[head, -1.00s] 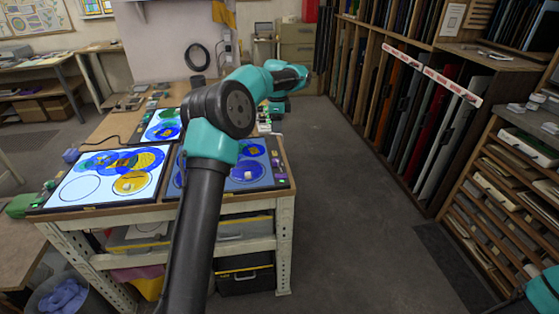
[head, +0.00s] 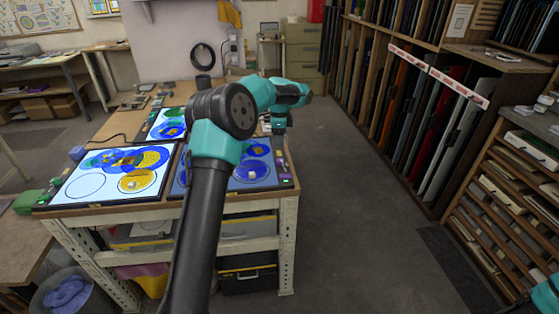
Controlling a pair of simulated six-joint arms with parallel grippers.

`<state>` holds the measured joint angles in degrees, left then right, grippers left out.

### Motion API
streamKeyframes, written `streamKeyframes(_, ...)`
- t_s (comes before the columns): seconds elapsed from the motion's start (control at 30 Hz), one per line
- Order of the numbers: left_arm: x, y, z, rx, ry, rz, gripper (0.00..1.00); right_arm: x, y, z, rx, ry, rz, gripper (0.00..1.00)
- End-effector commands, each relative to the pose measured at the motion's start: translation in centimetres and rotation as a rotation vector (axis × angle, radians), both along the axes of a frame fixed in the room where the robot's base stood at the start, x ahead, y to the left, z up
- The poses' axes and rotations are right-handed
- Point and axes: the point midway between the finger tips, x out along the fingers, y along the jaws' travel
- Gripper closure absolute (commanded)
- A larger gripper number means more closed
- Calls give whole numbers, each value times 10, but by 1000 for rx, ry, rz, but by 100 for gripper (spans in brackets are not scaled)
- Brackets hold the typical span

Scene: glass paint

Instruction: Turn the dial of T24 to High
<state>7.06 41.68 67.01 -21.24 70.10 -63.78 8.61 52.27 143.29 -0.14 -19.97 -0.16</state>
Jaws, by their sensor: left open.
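Lit glass panels lie on the workbench: a left panel (head: 85,186) with blue and yellow circles, a right panel (head: 262,178) partly behind my left arm, and a smaller back panel (head: 160,127). Small control boxes with green lights stand beside them, one at the right panel's edge (head: 288,182). No label is readable, so I cannot tell which is T24 or where its dial points. My left gripper (head: 278,126) is open, small and pointing down near the bench's back right corner, and seems empty. My right gripper is not in view.
A tall rack of glass sheets (head: 430,125) stands on the right, with a shelf of flat drawers (head: 505,200) in front. The grey floor (head: 345,200) between bench and rack is clear. A black case (head: 247,272) sits under the bench.

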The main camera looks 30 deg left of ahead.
Motion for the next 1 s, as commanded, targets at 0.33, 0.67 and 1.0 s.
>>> streamKeyframes(0.33, -1, 0, -61, -1, 3, 1, 43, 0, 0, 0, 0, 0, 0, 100)
streamKeyframes(0.67, 0, 0, -104, 0, 0, 0, 43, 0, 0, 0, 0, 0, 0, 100)
streamKeyframes(1.0, 0, 0, -109, 0, 0, 0, 43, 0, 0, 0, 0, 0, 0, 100)
